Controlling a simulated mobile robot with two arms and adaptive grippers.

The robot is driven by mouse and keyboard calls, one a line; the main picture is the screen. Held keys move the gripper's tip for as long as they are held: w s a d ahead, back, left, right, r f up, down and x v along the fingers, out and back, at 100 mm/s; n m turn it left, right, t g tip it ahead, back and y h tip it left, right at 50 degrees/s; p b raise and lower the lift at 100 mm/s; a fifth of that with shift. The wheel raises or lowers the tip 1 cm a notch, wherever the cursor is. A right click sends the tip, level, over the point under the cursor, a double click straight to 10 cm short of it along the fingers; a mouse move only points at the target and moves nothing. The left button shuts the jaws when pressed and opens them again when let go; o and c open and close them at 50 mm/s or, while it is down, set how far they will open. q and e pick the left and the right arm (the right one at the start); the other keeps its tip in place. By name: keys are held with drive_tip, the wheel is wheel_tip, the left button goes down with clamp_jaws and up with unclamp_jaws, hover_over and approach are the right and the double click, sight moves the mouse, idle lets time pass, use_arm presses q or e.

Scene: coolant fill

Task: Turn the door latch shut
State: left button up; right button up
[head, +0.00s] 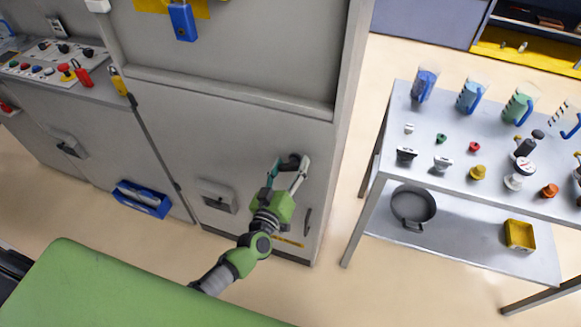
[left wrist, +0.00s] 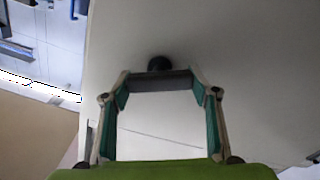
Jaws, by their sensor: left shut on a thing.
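The door latch (head: 292,160) is a dark handle on the grey machine cabinet's front, near its right edge. In the left wrist view it shows as a dark grey bar (left wrist: 160,82) lying crosswise between the fingertips, with a round black hub (left wrist: 160,63) behind it. My left gripper (head: 286,171) is at the latch, with its fingers spread to the bar's two ends and in contact with it. The fingers partly hide the latch in the head view. The fingertips also show in the left wrist view (left wrist: 160,76). My right gripper is not in view.
A metal table (head: 450,165) with jugs and several small caps and fittings stands to the right, with a pan (head: 412,207) and yellow bin (head: 519,235) on its lower shelf. A control panel (head: 60,50) is at the upper left. Floor shows between cabinet and table.

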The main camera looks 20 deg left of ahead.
use_arm(q)
drive_tip(key=n, duration=0.2)
drive_tip(key=n+b, duration=0.1)
drive_tip(key=n, duration=0.1)
drive_tip(key=n+b, duration=0.1)
drive_tip(key=n, duration=0.1)
drive_tip(key=shift+a+f+n, duration=0.1)
drive_tip(key=shift+f+n, duration=0.15)
drive_tip(key=shift+n, duration=0.05)
drive_tip(key=n+b, duration=0.2)
drive_tip(key=n, duration=0.2)
drive_tip(key=shift+f+n, duration=0.1)
drive_tip(key=shift+n, duration=0.9)
drive_tip(key=shift+b, duration=0.3)
drive_tip(key=o, duration=1.1)
